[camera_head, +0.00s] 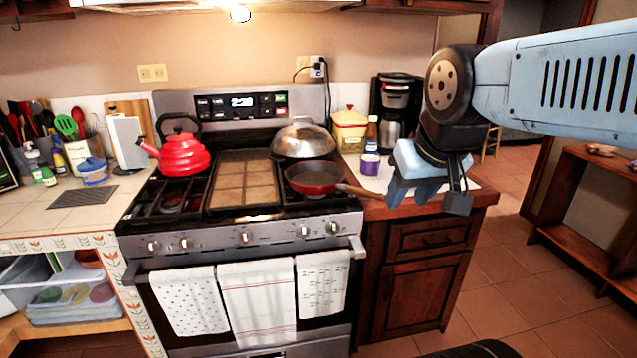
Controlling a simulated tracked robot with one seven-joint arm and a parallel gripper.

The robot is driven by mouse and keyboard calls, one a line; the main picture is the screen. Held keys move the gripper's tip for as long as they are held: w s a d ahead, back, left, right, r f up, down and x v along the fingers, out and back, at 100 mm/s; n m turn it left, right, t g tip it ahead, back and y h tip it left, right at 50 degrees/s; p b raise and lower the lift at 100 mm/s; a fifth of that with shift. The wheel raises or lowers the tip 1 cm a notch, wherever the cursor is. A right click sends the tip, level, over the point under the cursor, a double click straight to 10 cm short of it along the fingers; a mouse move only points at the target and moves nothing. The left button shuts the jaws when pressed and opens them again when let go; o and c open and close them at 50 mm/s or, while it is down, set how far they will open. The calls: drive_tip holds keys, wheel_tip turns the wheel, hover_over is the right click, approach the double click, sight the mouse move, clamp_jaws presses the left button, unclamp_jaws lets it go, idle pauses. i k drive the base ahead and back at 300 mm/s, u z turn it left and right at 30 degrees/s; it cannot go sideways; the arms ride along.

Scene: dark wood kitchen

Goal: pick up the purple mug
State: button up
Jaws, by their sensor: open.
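A small purple mug (369,166) with a pale band near its top stands on the counter right of the stove, on a white cloth or paper (378,183). A brown bottle with an orange label (371,133) stands just behind it. My gripper (427,200) hangs from my blue arm to the right of the mug and looks nearer to the camera. Its fingers are apart, with nothing seen between them. The gripper hides part of the counter's right end. The mug's handle cannot be made out clearly.
A red pan (313,178) on the stove points its wooden handle (358,191) across the counter in front of the mug. A cream canister (350,130) and a black coffee maker (396,105) stand behind. A red kettle (182,155) and a domed lid (303,140) are on the stove.

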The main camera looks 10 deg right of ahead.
sight(369, 163)
drive_tip(key=z, duration=0.4)
drive_tip(key=i, duration=1.3)
drive_tip(key=u, duration=0.05)
